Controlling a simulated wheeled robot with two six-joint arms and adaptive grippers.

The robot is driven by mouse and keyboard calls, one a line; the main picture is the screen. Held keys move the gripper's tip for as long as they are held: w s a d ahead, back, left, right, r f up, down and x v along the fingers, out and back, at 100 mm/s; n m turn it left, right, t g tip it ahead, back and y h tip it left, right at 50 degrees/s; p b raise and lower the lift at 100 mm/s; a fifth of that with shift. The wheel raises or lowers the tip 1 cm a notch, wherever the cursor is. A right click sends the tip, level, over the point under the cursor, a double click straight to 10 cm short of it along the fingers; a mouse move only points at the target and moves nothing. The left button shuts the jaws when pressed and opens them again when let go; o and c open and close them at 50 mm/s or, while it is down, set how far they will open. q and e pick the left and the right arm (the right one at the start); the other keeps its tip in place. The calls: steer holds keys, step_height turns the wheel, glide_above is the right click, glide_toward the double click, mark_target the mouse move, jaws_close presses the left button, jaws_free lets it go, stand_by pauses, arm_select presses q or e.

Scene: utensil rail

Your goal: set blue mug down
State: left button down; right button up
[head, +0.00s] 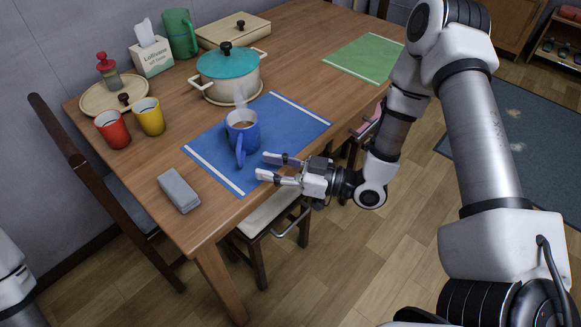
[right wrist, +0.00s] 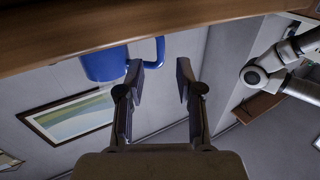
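The blue mug (head: 242,133), with brown contents, stands upright on the blue placemat (head: 290,118). Its handle points toward the table's front edge. My right gripper (head: 265,167) is open and empty, just in front of the mug and to the right of the handle in the head view. In the right wrist view, the picture is turned over and the mug (right wrist: 103,64) shows beyond the fingertips of the open gripper (right wrist: 160,70). The handle lies in line with the gap between the fingers, and I see no contact. My left gripper is not in view.
A grey box (head: 179,191) lies left of the placemat. A red cup (head: 113,130) and a yellow cup (head: 149,117) stand farther left. A turquoise-lidded pot (head: 228,75) stands behind the mug. A green placemat (head: 365,58) lies bare at the right. A chair (head: 265,213) is under the front edge.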

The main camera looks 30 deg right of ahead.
steer(key=p+v, duration=0.1)
steer(key=v, duration=0.4)
steer(key=shift+s+d, duration=0.1)
steer(key=shift+s, duration=0.05)
stand_by(1.0)
